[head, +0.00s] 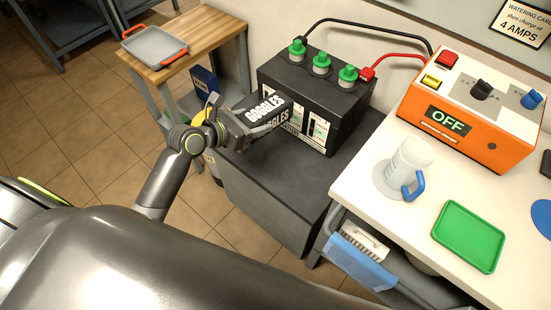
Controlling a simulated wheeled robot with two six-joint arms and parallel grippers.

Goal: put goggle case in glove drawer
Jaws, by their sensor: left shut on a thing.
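The black goggle case (268,103), with white GOGGLES lettering, is held in front of the big black battery. My left gripper (258,124) is shut on it, above the dark grey stand. The gripper hides part of the case. Below the front edge of the white worktop, an open space holds a white brush-like item (364,240) and a blue item (352,264). I cannot tell whether this is the glove drawer. My right gripper is not in view.
The black battery (312,98) with green caps stands on the dark stand (262,190). The white worktop (405,228) carries an orange charger (470,110), a clear jug (408,165) and a green tray (468,236). A wooden table (205,38) with a grey tray (154,47) stands back left.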

